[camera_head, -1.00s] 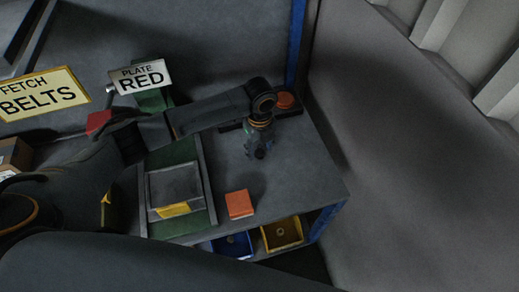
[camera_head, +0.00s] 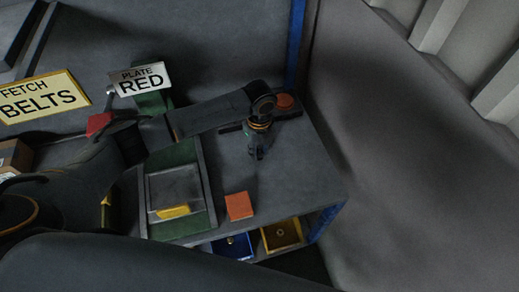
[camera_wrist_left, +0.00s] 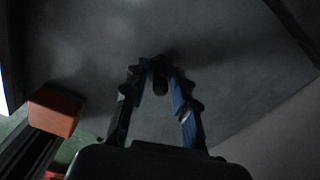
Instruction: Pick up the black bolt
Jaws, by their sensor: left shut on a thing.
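My left gripper (camera_head: 256,156) points down over the grey worktop, to the right of the green-edged fixture. Its fingers (camera_wrist_left: 160,72) are closed in on a small dark, round-ended piece, the black bolt (camera_wrist_left: 160,86), which shows between the blue-sided fingers in the left wrist view. In the head view the bolt is too small and dark to make out against the fingers. I cannot tell whether it still touches the worktop. My right gripper is not in view.
An orange block (camera_head: 239,206) lies on the worktop near its front edge. A green fixture (camera_head: 183,152) holds a grey plate with a yellow piece. A blue bin (camera_head: 232,247) and a yellow bin (camera_head: 282,236) sit below.

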